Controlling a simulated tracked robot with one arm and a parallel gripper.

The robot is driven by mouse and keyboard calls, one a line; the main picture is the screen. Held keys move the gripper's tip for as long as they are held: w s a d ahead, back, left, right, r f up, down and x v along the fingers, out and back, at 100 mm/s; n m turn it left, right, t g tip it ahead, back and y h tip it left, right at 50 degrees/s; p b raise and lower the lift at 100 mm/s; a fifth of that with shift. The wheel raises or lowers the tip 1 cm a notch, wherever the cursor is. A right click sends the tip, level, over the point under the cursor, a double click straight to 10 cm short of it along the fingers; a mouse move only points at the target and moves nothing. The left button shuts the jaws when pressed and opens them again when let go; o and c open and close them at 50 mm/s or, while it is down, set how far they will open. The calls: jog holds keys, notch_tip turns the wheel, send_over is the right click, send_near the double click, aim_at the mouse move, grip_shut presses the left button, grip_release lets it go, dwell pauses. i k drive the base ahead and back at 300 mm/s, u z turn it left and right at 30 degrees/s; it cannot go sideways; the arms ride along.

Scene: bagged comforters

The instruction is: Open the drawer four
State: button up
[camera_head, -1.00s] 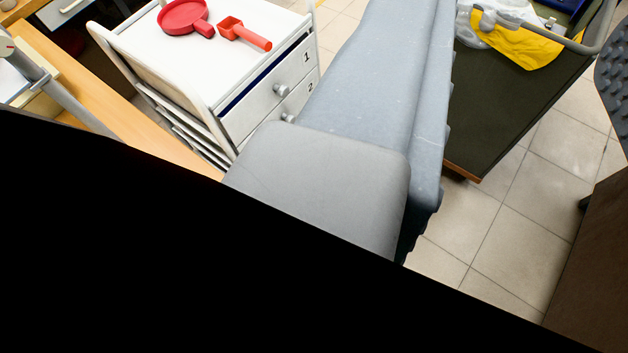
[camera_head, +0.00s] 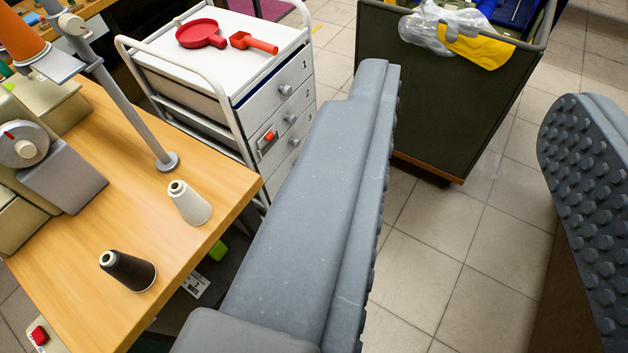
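A white drawer cabinet (camera_head: 222,65) stands at the upper middle, its front facing right. Its top drawer (camera_head: 275,95) is labelled 1 and the one below (camera_head: 302,103) is labelled 2. Both look shut and have round grey knobs. A third knob (camera_head: 295,142) shows lower down. Drawer four cannot be made out; my left finger covers the lower front. My gripper (camera_head: 470,88) is open, with a wide gap between its grey studded fingers. The left finger appears in front of the cabinet's lower right side, and nothing is held.
A red pan (camera_head: 201,34) and red scoop (camera_head: 254,43) lie on the cabinet. A wooden table (camera_head: 130,190) with a sewing machine and thread cones (camera_head: 189,203) is at left. A dark green cart (camera_head: 440,110) stands behind the finger gap. Tiled floor (camera_head: 430,250) is free between the fingers.

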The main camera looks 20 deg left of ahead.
aim_at(272, 186)
jog(key=u, duration=0.2)
jog(key=i, duration=0.9)
jog(key=z, duration=0.1)
